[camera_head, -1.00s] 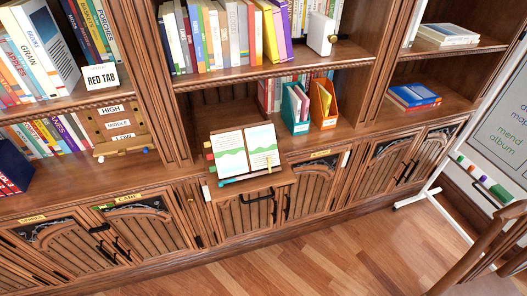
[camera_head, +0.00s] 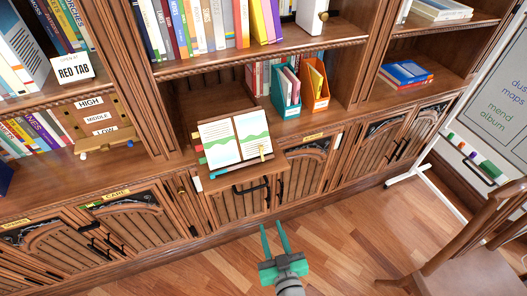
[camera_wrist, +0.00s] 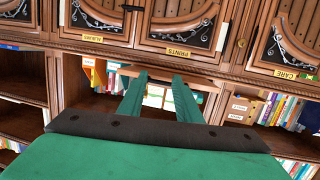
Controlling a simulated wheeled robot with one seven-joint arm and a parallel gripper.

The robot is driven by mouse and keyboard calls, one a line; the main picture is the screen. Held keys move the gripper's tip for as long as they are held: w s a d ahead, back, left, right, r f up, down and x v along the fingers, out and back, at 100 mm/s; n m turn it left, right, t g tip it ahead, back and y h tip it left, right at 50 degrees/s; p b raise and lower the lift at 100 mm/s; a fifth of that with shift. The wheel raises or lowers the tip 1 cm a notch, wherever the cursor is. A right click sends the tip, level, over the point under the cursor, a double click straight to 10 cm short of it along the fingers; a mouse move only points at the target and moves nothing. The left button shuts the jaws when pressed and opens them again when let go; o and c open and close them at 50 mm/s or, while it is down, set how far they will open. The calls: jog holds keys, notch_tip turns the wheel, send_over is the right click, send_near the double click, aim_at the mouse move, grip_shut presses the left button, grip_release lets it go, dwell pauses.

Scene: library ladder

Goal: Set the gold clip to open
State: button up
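The open book (camera_head: 219,150) rests tilted on a pull-out wooden stand at the middle of the bookcase. A small gold clip (camera_head: 262,151) shows at the right edge of its right page in the head view; its setting is too small to tell. My gripper (camera_head: 273,226) has green fingers, spread apart and empty. It is low in front of the cabinet, over the floor, below and apart from the book. In the wrist view, which is upside down, part of the open book (camera_wrist: 155,97) shows between and beyond the fingers; I cannot make out the clip there.
A black handle (camera_head: 250,188) is on the front below the book. Coloured tabs (camera_head: 198,148) stick out at the book's left. A teal holder (camera_head: 287,92) and an orange holder (camera_head: 315,88) stand behind right. A chair (camera_head: 470,250) is at right; floor between is free.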

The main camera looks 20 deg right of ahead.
jog(key=w+d+r+t+y, duration=0.1)
jog(key=w+d+r, duration=0.3)
jog(key=w+r, duration=0.3)
jog(key=n+t+y, duration=0.1)
send_near(262, 148)
jog(key=w, duration=0.8)
jog(key=shift+w, duration=0.2)
jog(key=shift+a, duration=0.1)
jog(key=shift+c, duration=0.7)
grip_shut()
